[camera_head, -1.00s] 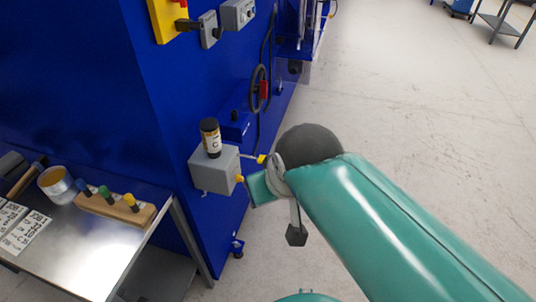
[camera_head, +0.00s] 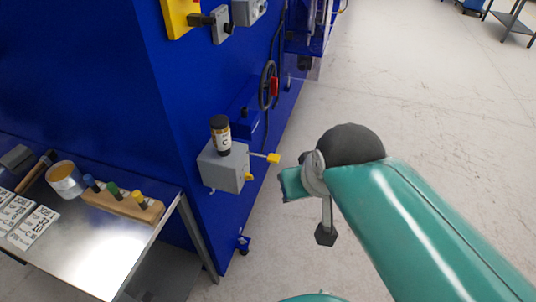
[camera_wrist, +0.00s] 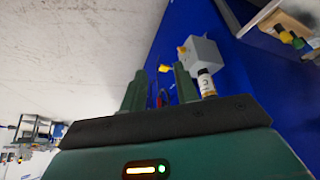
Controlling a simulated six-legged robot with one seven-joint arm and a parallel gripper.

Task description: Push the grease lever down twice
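The grease unit is a grey box (camera_head: 222,166) on the side of the blue machine, with a dark-capped bottle (camera_head: 220,135) upright on top. Its lever, a thin rod with a yellow tip (camera_head: 273,158), sticks out to the right, about level. A second yellow knob (camera_head: 249,177) sits low on the box. My gripper (camera_head: 284,184) is right of the box, just below and right of the lever tip, with a visible gap. In the wrist view my gripper's fingers (camera_wrist: 160,70) stand apart and empty; the yellow tip (camera_wrist: 164,68) shows beyond, between them.
A metal table (camera_head: 105,248) at the lower left holds a tin (camera_head: 66,183), a wooden block with coloured handles (camera_head: 122,205) and printed plates (camera_head: 33,227). A black handwheel (camera_head: 267,85) is on the machine above.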

